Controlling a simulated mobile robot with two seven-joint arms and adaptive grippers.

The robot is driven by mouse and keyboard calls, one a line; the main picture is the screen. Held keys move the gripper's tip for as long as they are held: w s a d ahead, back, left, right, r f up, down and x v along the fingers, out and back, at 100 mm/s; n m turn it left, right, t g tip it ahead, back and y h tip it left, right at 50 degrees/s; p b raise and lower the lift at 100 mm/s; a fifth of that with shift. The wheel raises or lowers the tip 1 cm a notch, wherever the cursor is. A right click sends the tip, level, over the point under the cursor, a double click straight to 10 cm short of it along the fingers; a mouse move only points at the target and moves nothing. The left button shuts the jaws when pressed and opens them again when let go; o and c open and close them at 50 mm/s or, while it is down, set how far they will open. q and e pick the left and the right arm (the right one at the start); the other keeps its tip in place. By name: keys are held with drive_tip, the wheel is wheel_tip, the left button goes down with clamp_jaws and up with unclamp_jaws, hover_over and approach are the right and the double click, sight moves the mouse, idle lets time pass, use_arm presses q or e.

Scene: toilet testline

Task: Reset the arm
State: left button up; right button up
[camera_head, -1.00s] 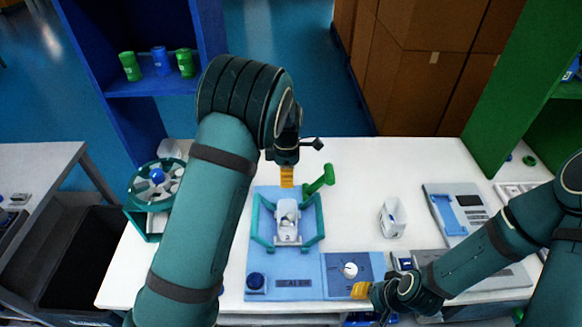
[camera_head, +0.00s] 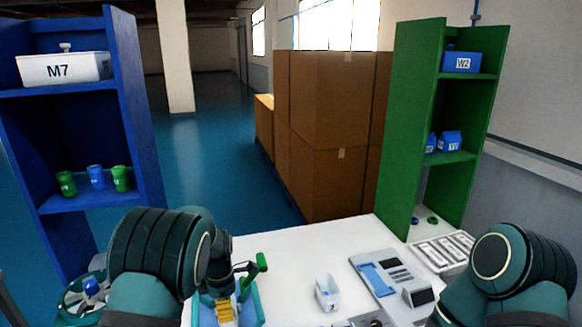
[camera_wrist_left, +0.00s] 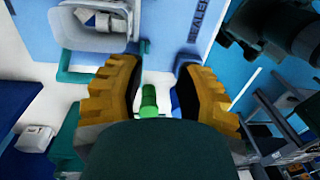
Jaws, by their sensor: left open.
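My left arm comes in at the lower left of the head view, its elbow bent and its yellow-tipped left gripper (camera_head: 224,309) pointing down over the blue fixture (camera_head: 255,303). A green handle (camera_head: 262,262) stands just right of that gripper. In the left wrist view the left gripper (camera_wrist_left: 157,88) is open, its two yellow fingers apart. A green post (camera_wrist_left: 149,100) shows in the gap between them; I cannot tell whether it lies between the pads or beyond. My right arm shows at the lower right of the head view; its gripper is below the frame edge.
The white table (camera_head: 300,255) holds a small white bin (camera_head: 327,292) and a grey device (camera_head: 387,277). A blue shelf (camera_head: 140,110) stands left, a green shelf (camera_head: 410,130) right. Cardboard boxes (camera_head: 330,130) stand behind. The tabletop between fixture and bin is bare.

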use_arm(q)
drive_tip(key=s+f+m, duration=0.2)
drive_tip(key=f, duration=0.1)
drive_tip(key=s+f+m, duration=0.2)
drive_tip(key=f, duration=0.1)
drive_tip(key=s+f+m, duration=0.1)
drive_tip(key=s+f, duration=0.2)
drive_tip(key=shift+a+f+m+h, duration=0.3)
drive_tip(key=shift+f+m+h, duration=0.1)
drive_tip(key=shift+s+d+f+m+t, duration=0.15)
drive_tip(key=shift+s+f+m, duration=0.35)
drive_tip(key=shift+s, duration=0.15)
drive_tip(key=shift+s+d+f+m+t, duration=0.15)
drive_tip(key=shift+s+f+m, duration=0.2)
drive_tip(key=shift+s+m, duration=0.2)
drive_tip(key=s+d+f+m+t+h, duration=0.1)
drive_tip(key=s+d+m, duration=0.2)
drive_tip(key=s+m, duration=0.3)
drive_tip(key=s+d+f+m+t+h, duration=0.1)
drive_tip(key=s+d+m+h, duration=0.15)
drive_tip(key=s+m, duration=0.4)
wheel_tip(320, 180, down, 6)
drive_tip(key=s+d+n+b, duration=0.1)
drive_tip(key=s+b, duration=0.1)
drive_tip(key=b, duration=0.4)
drive_tip(key=shift+d+f, duration=0.15)
drive_tip(key=shift+d, duration=0.1)
use_arm(e)
wheel_tip(320, 180, down, 7)
drive_tip(key=shift+s, duration=0.45)
